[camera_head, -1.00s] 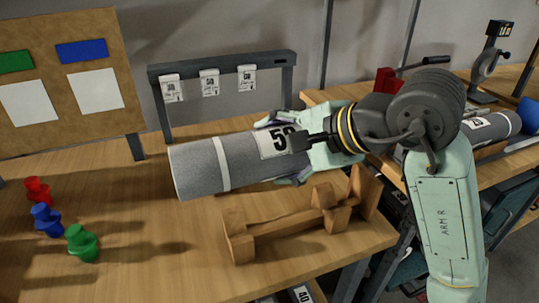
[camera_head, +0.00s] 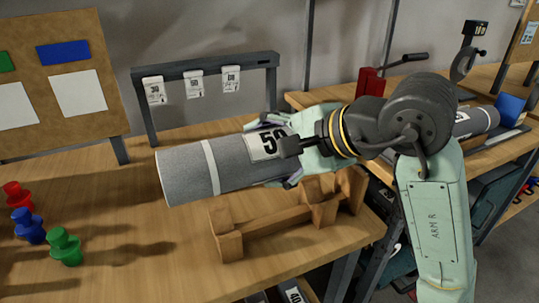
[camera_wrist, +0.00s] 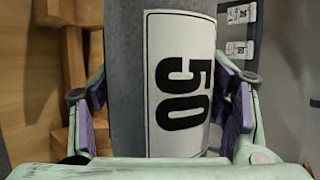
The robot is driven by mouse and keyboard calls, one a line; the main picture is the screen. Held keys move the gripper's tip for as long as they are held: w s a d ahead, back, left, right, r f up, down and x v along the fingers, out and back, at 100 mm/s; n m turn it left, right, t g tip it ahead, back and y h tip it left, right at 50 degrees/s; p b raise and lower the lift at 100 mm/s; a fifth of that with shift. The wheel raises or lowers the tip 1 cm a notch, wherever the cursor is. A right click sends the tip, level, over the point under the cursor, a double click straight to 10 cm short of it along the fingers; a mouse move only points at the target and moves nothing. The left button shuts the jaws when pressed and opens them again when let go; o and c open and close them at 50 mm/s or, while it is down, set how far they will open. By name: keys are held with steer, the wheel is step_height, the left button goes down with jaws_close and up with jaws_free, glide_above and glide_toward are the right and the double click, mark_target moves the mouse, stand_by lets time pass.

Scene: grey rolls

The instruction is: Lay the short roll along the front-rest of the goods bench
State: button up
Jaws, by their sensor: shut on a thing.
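My gripper (camera_head: 278,151) is shut on a grey roll (camera_head: 185,176) marked 50, around its right part. The roll lies sideways in the head view, its left end sticking out free, with a pale band around it. In the wrist view the roll (camera_wrist: 123,60) runs between the two purple-padded fingers. A wooden rest (camera_head: 270,222) with upright end pieces stands at the front of the goods bench (camera_head: 140,262). The roll appears above and behind the rest, apart from it; the exact gap is hard to tell. The roll's right end is hidden by my gripper.
Red, blue and green pegs (camera_head: 66,246) stand at the bench's left. A dark frame (camera_head: 205,68) with hanging tags and a cork board (camera_head: 60,75) stand behind. Another grey roll (camera_head: 478,121) lies on the right-hand bench.

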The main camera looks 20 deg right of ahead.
steer(key=shift+f+b, duration=4.45)
steer(key=shift+b, duration=0.25)
steer(key=o, duration=1.6)
steer(key=shift+s+d, duration=0.1)
steer(key=v, duration=1.2)
